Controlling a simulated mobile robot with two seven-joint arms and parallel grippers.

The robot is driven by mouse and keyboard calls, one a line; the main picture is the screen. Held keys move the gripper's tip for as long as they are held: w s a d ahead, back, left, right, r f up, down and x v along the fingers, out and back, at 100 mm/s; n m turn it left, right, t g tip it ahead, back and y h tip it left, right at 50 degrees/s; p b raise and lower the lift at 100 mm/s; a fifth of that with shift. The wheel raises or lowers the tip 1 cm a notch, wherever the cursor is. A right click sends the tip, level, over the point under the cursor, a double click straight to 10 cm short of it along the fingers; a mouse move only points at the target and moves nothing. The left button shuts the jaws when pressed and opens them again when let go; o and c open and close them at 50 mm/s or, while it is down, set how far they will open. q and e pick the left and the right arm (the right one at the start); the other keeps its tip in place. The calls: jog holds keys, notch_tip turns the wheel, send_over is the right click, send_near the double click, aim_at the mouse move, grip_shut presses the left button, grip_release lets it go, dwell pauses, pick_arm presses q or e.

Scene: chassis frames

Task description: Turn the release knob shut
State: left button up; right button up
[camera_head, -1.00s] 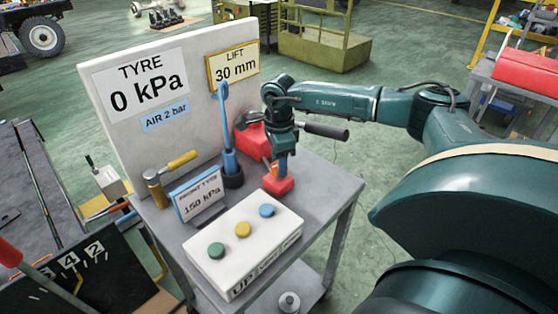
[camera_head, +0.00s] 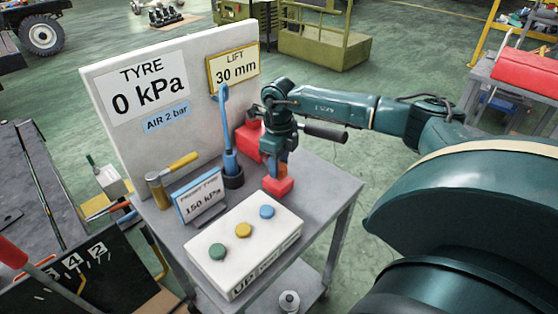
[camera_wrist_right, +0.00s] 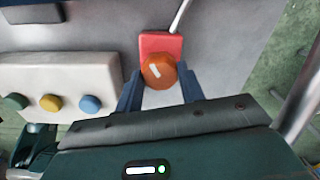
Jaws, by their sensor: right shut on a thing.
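The release knob is an orange round knob (camera_wrist_right: 158,70) with a short white mark tilted a little off the picture's vertical. It sits on a red block (camera_wrist_right: 160,43) with a thin grey rod or hose at its far end. In the head view, the red block (camera_head: 278,187) stands on the grey cart behind the button box, and the knob is mostly hidden by the gripper. My right gripper (camera_head: 277,169) points down over the block. In the right wrist view, its fingers (camera_wrist_right: 160,90) are on both sides of the knob, shut on it. My left gripper is not in view.
A white box with green, yellow and blue buttons (camera_head: 268,211) stands in front. A blue lever (camera_head: 228,130), a sign reading 150 kPa (camera_head: 199,196) and a yellow-handled tool (camera_head: 172,172) are to the left. A board (camera_head: 100,72) reads tyre 0 kPa, lift 30 mm.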

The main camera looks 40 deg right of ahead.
jog(key=m, duration=0.2)
jog(key=shift+r+m, duration=0.1)
jog(key=shift+m, duration=0.3)
jog(key=shift+m+p, duration=0.4)
jog(key=shift+m, duration=1.1)
jog(key=o, duration=1)
jog(key=shift+c, duration=0.2)
notch_tip(320, 180, up, 13)
jog(key=shift+b, duration=0.4)
